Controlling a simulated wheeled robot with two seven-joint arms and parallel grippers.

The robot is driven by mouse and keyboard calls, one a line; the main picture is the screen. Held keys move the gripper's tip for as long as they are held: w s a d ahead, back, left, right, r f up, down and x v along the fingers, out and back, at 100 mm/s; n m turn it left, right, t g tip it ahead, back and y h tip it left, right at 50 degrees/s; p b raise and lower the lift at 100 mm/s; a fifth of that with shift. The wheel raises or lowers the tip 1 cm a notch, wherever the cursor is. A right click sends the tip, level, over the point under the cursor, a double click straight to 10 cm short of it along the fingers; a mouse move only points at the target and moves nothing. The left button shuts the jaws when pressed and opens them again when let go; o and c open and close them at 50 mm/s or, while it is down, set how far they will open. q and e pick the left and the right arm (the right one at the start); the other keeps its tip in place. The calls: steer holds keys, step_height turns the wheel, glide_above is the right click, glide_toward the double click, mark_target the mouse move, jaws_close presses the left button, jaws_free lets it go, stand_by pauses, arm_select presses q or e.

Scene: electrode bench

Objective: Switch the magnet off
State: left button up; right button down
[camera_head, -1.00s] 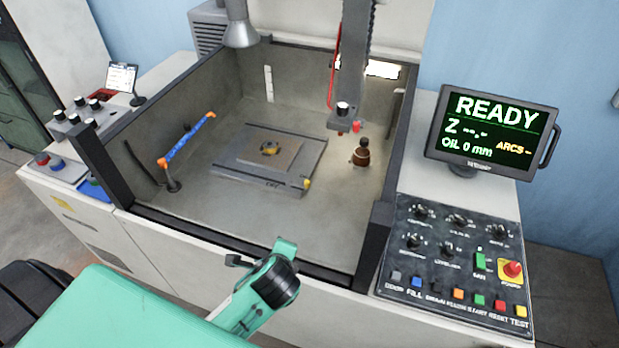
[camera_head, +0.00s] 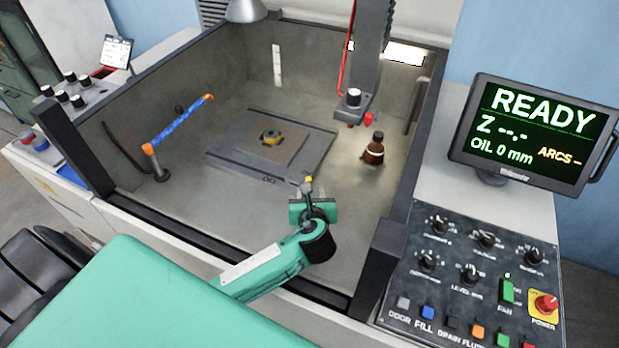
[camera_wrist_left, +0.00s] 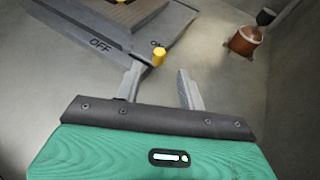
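The magnet is a flat dark grey plate (camera_head: 318,142) on the tank floor, with a lighter plate (camera_head: 258,151) on top. In the left wrist view, the magnet's edge (camera_wrist_left: 122,51) carries the marks OFF at left and ON at right. Its lever, tipped with a yellow knob (camera_wrist_left: 159,57), stands at the ON end; the knob also shows in the head view (camera_head: 309,180). My left gripper (camera_wrist_left: 160,83) is open and empty, its fingers spread just short of the knob, which lies ahead and between them in the picture. My right gripper is not in view.
A brown bottle (camera_head: 373,150) stands on the tank floor right of the magnet. A machine head (camera_head: 352,103) hangs above at the back. A blue and orange hose (camera_head: 182,122) stands at left. The tank's front rim (camera_head: 205,245) passes under my left arm.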

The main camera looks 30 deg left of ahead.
mark_target(309, 179)
arm_select(q)
steer(key=p+x, duration=0.1)
steer(key=x, duration=0.6)
steer(key=shift+w+a+f, duration=0.1)
steer(key=shift+w+a, duration=0.1)
steer(key=shift+w, duration=0.05)
steer(key=shift+w+a+f, duration=0.25)
steer(key=shift+w+f, duration=0.05)
steer(key=shift+w, duration=0.1)
jaws_close()
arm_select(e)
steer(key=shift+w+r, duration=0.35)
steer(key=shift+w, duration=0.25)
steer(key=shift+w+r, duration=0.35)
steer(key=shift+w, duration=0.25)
